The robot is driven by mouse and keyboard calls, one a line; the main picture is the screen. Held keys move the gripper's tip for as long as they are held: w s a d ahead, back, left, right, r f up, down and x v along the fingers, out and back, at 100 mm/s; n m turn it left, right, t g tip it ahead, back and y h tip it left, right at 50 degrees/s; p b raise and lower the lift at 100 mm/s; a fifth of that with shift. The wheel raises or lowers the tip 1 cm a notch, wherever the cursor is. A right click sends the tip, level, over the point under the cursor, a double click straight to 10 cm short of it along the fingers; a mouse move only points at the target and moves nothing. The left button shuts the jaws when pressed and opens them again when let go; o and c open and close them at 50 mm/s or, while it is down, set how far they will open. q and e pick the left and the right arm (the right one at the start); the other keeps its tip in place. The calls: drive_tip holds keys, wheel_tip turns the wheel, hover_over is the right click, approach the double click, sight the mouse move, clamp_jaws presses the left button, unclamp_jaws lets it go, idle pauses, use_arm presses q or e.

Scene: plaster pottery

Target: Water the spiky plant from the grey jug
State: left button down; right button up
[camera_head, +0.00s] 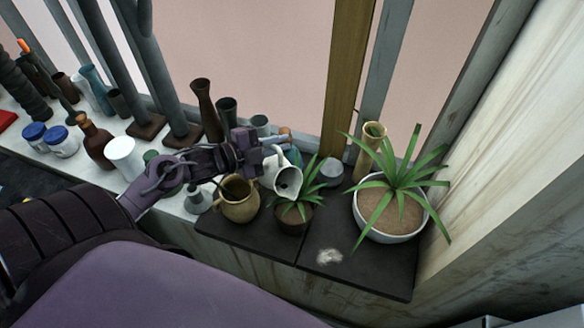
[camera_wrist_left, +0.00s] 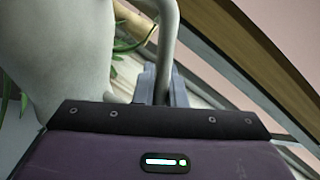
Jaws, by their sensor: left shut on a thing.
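My left gripper (camera_head: 262,150) is shut on the handle of the grey jug (camera_head: 282,170). The jug is pale and tilted, its dark mouth facing down and to the right, just above the smaller spiky plant (camera_head: 300,196) in a dark pot. In the left wrist view the jug's pale body (camera_wrist_left: 58,45) fills the left side and its handle runs down between the fingers (camera_wrist_left: 165,88); green leaves show behind. A larger spiky plant (camera_head: 396,180) stands in a white bowl at the right. No water stream is discernible. My right gripper is out of view.
A tan jug (camera_head: 238,203) stands left of the small plant, close under my left gripper. A tall tan vase (camera_head: 370,145) and a grey lidded pot (camera_head: 331,170) stand behind. The dark board (camera_head: 360,270) is bare at the front apart from a pale patch (camera_head: 328,256).

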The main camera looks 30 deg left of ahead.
use_arm(q)
drive_tip(key=shift+d+r, duration=0.1)
drive_tip(key=shift+r, duration=0.15)
drive_tip(key=shift+s+d+m+b, duration=0.2)
drive_tip(key=shift+d+m+b, duration=0.2)
drive_tip(key=shift+m, duration=0.2)
drive_tip(key=shift+w+a, duration=0.35)
drive_tip(key=shift+a, duration=0.15)
drive_tip(key=shift+w+a+f, duration=0.1)
drive_tip(key=shift+y+b, duration=0.3)
drive_tip(key=shift+w+a+m, duration=0.25)
drive_tip(key=shift+a+m, duration=0.05)
drive_tip(key=shift+m, duration=0.1)
drive_tip(key=shift+a, duration=0.1)
idle(0.7)
